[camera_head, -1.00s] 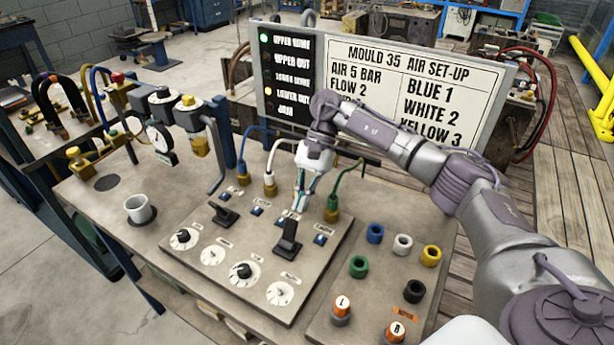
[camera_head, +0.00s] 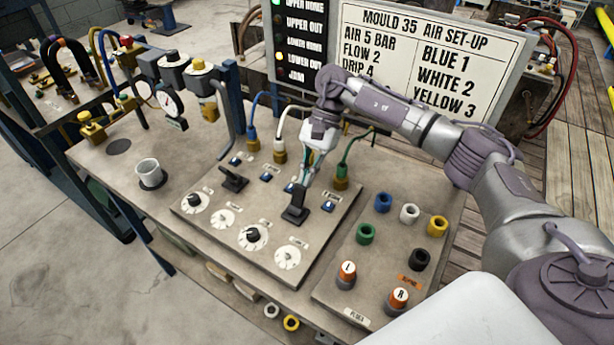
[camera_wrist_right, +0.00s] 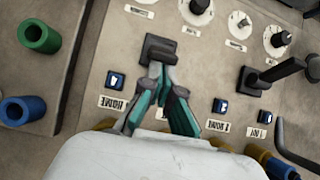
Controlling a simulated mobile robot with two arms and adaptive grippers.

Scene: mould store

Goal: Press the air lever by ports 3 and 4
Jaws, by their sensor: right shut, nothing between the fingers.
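The black air lever (camera_head: 296,210) by the right-hand pair of ports stands on the grey panel, in front of the small blue buttons. My right gripper (camera_head: 305,185) is shut and empty, pointing down, with its fingertips at the top of this lever. In the wrist view the closed fingertips (camera_wrist_right: 157,72) meet the edge of the lever (camera_wrist_right: 161,46) or overlap it; I cannot tell if they touch. The fingers hide part of the lever in the head view. A second black lever (camera_head: 233,178) stands further left and also shows in the wrist view (camera_wrist_right: 256,82). My left gripper is not in view.
Hose connectors (camera_head: 341,178) stand just behind the lever. Dials (camera_head: 252,237) line the panel's front. Coloured sockets (camera_head: 383,202) and the L and R buttons (camera_head: 399,297) are on the right. The sign (camera_head: 430,60) rises behind.

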